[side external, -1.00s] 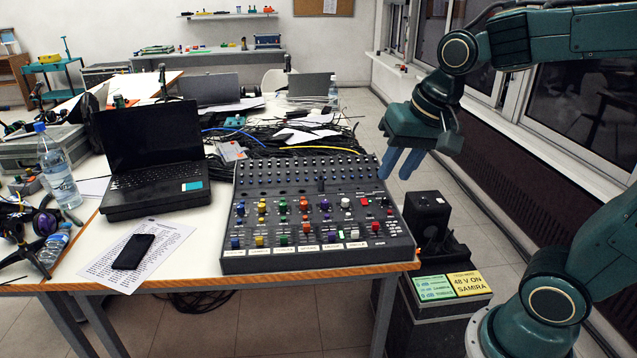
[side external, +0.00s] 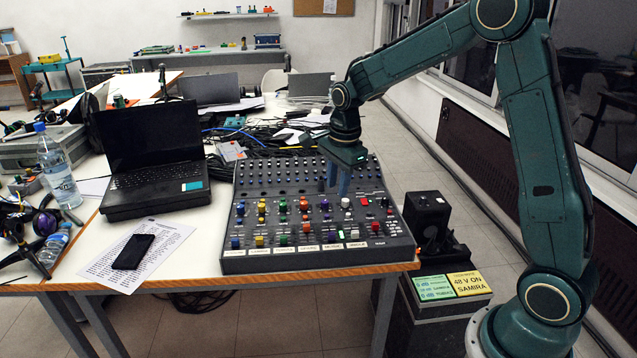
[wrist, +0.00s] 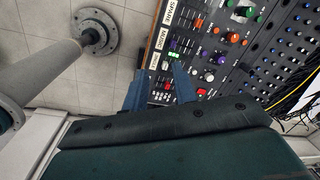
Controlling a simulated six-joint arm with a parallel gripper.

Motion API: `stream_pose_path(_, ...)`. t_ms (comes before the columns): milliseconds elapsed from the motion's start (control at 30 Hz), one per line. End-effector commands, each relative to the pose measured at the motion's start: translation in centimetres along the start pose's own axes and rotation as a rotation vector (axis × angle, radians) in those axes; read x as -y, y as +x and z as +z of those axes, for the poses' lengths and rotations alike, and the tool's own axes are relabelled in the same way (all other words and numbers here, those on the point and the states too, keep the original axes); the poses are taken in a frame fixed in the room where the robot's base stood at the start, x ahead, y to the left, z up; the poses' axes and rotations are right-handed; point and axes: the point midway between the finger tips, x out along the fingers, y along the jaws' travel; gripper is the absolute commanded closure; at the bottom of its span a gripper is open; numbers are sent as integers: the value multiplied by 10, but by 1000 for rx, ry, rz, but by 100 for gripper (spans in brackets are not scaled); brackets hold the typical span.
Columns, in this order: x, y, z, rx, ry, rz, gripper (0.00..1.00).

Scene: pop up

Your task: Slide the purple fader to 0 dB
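The mixing console (side external: 240,262) lies on the white table, its caps in several colours. What looks like the purple fader cap (side external: 331,236) is in the front row, near the labels. A small purple cap also shows in the wrist view (wrist: 176,43), beyond the fingertips. My gripper (side external: 333,193) points down over the right half of the console. Its two blue fingers are apart with nothing held; the gap also shows in the wrist view (wrist: 158,74). Whether the fingertips touch any control cannot be told. The dB scale is too small to read.
A purple knob (side external: 325,204) and a white knob (side external: 346,202) stand close to the fingers. A green-lit strip (side external: 341,238) lies right of the purple fader. A laptop (side external: 155,160) stands left of the console. A black device (side external: 428,212) stands off the table's right edge.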

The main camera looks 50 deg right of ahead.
Motion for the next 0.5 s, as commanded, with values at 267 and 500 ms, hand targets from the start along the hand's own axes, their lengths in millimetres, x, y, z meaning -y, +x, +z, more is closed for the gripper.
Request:
stream_pose_path(267, 28, 69, -17, -17, 327, 72, 73)
stream_pose_path(500, 38, 106, -27, -32, 504, 103, 73)
